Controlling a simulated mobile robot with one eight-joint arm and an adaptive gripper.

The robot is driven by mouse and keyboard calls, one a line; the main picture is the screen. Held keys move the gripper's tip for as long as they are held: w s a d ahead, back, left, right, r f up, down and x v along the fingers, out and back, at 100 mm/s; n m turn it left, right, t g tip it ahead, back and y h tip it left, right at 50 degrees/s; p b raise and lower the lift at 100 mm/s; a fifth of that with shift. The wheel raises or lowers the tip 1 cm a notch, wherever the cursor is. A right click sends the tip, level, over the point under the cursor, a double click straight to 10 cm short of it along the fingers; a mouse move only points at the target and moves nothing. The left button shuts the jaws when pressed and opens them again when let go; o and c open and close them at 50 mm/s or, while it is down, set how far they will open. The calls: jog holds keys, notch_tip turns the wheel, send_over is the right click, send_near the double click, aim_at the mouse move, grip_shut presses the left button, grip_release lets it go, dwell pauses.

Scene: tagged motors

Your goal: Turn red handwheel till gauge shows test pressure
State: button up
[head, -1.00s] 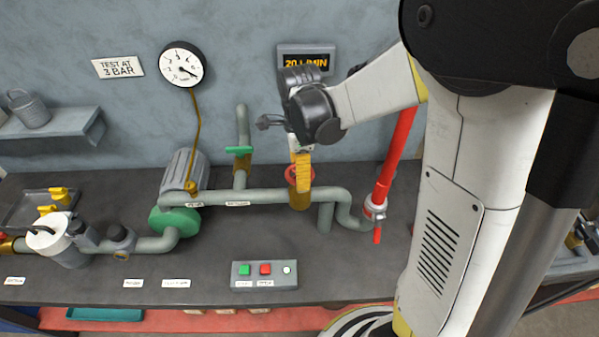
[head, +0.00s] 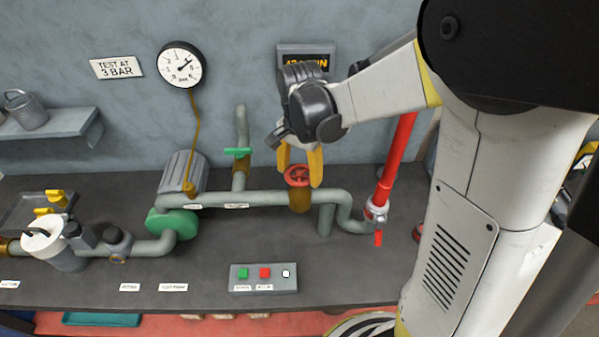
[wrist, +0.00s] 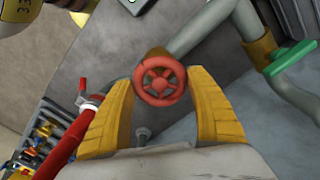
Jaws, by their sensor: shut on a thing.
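The red handwheel (head: 299,175) sits on a brass valve on the grey-green pipe. My gripper (head: 300,168) reaches down over it, with one yellow finger on each side. In the wrist view the handwheel (wrist: 160,79) lies between the two fingertips of my gripper (wrist: 160,84), which are shut on its rim. The round white pressure gauge (head: 180,65) is on the wall. Its needle points to the upper right, right of the top of the dial; the exact reading is too small to tell. A sign (head: 117,67) reads "TEST AT 3 BAR".
An amber flow display (head: 306,62) is partly hidden behind my wrist. A green valve handle (head: 238,151) is left of the handwheel, and a red pipe (head: 398,150) is to its right. A button box (head: 263,278) sits on the bench front.

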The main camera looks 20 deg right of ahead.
aim_at(300, 174)
jog(key=shift+n, duration=0.7)
jog(key=o, duration=1.2)
notch_tip(300, 174, up, 12)
jog(key=shift+f, duration=0.1)
